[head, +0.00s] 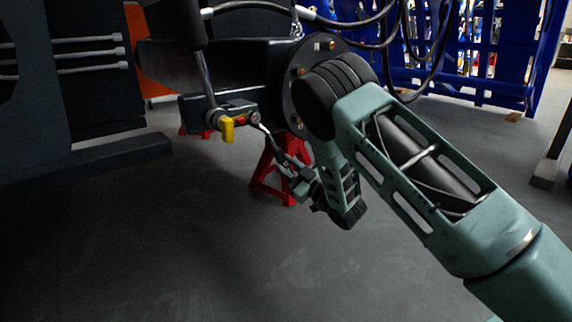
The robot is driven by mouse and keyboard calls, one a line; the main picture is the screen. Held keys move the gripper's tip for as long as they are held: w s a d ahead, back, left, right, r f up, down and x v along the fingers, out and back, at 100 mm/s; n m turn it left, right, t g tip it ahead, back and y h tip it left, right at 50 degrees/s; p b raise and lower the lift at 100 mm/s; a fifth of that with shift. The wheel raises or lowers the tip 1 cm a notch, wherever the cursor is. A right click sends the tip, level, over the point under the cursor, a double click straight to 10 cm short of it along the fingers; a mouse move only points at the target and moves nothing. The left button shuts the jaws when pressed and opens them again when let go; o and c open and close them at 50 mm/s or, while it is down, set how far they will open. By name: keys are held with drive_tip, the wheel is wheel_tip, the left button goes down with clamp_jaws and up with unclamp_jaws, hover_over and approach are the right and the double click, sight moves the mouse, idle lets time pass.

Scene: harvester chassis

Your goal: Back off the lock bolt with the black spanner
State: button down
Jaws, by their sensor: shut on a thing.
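My gripper (291,172) is shut on the black spanner (273,142), below the axle end and left of my forearm. The spanner points up and to the left from the jaws. Its far end lies at or very near a small bracket fitting (239,112) at the lower end of a rod. The lock bolt cannot be made out clearly there, and I cannot tell whether the spanner sits around it or only beside it. A yellow part (227,130) hangs at the fitting's left, with a small red part beside it.
A dark axle beam (210,65) ends in a round flange with bolts, close behind my arm. A red stand (268,178) is under it, just behind the gripper. Black hoses (345,22) loop above. Blue racks (480,55) stand behind. The grey floor (190,235) in front is clear.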

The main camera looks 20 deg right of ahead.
drive_tip(key=shift+s+d+r+p, duration=0.15)
drive_tip(key=shift+s+d, duration=0.1)
drive_tip(key=shift+s, duration=0.4)
drive_tip(key=shift+s+d+f+p, duration=0.1)
drive_tip(key=shift+s+d+p, duration=0.1)
drive_tip(key=shift+s, duration=0.45)
drive_tip(key=s+d+b, duration=0.2)
drive_tip(key=s, duration=0.4)
drive_tip(key=shift+s+b, duration=0.4)
